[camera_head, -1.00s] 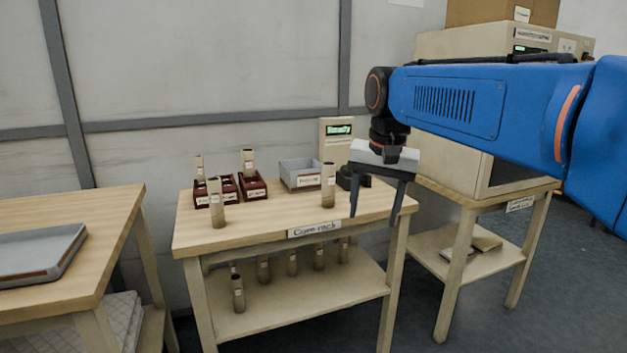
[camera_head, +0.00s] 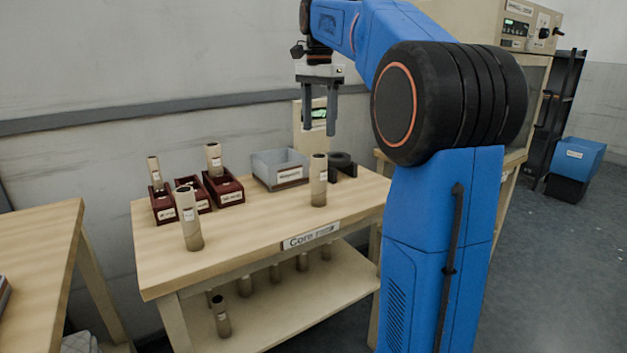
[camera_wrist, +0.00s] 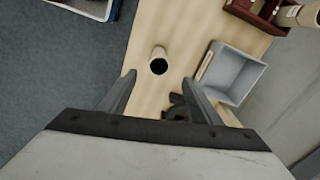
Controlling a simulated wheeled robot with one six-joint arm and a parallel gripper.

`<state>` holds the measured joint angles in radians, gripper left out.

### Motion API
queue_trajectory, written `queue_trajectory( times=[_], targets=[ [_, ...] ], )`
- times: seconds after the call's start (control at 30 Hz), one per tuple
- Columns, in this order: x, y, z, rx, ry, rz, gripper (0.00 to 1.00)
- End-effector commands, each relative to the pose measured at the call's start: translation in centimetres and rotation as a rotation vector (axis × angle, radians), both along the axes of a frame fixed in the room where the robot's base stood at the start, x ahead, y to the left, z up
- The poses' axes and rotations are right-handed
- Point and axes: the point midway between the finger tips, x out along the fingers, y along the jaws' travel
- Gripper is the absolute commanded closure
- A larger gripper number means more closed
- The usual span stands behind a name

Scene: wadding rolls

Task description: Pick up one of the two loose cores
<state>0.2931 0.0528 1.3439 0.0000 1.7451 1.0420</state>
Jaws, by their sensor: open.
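Two loose cores stand upright on the wooden table top: a left core (camera_head: 190,222) near the left front, and a right core (camera_head: 318,182) near the front edge on the right. My gripper (camera_head: 320,132) is open and empty, pointing down above the back right of the table, higher than the cores. In the wrist view, one standing core (camera_wrist: 158,62) shows its dark open top just beyond the fingertips, between the lines of the two fingers (camera_wrist: 162,78). The gripper touches neither core.
Dark red bins (camera_head: 222,187) holding upright cores, a grey bin (camera_head: 280,170) and a black holder (camera_head: 342,165) stand along the table's back. Several cores stand on the lower shelf (camera_head: 275,310). The table's front middle (camera_head: 250,222) is clear.

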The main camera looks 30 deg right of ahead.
Motion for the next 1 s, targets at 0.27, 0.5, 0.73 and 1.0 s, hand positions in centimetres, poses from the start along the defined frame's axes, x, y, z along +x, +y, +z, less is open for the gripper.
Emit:
queue_trajectory(
  times=[0.27,0.5,0.73,1.0],
  targets=[
    [-0.1,0.1,-5.0,0.001,0.003,0.002,0.42],
    [-0.1,0.1,-9.0,0.001,0.002,0.003,0.42],
    [-0.1,0.1,-10.8,0.000,0.000,0.003,0.42],
    [-0.2,0.0,-13.6,0.001,0.002,0.003,0.42]
  ],
)
